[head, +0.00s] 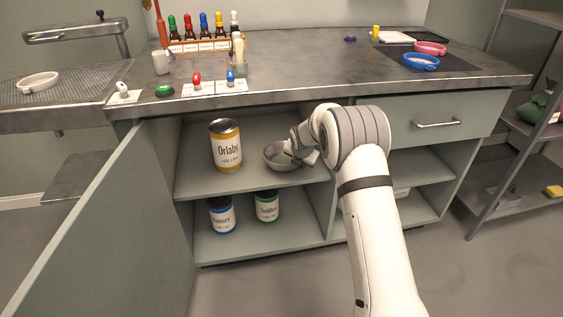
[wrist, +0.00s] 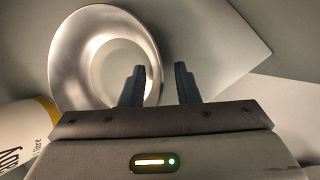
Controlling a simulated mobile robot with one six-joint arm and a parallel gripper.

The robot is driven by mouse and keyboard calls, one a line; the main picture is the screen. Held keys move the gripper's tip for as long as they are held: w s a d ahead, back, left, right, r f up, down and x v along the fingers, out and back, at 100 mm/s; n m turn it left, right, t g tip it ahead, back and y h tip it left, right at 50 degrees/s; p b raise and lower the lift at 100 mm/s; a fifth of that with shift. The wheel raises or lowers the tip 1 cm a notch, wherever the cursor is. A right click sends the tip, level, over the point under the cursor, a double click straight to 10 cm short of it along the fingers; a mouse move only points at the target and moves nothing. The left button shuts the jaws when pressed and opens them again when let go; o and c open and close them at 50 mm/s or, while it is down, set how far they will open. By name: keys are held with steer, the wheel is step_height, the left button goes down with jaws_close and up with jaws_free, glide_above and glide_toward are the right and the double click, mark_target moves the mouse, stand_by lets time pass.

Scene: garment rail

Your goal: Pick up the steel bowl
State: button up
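The steel bowl (head: 277,156) stands upright on the upper shelf inside the open cabinet, to the right of a large yellow-labelled can. In the wrist view the bowl (wrist: 70,58) fills the upper left, seen from above. My gripper (head: 296,151) is at the bowl's right side in the head view. In the wrist view its two fingers (wrist: 160,75) are apart, with a gap between them. The left finger overlaps the bowl's right rim in the picture, and the right finger is outside the bowl. I cannot tell whether either finger touches the rim.
The yellow-labelled can (head: 226,146) stands close to the bowl's left. Blue-labelled (head: 221,215) and green-labelled (head: 267,206) cans stand on the lower shelf. The open cabinet door (head: 95,235) is at left. The countertop (head: 310,65) lies above the shelf, and a divider (head: 328,205) is at right.

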jaws_close()
stand_by(0.4)
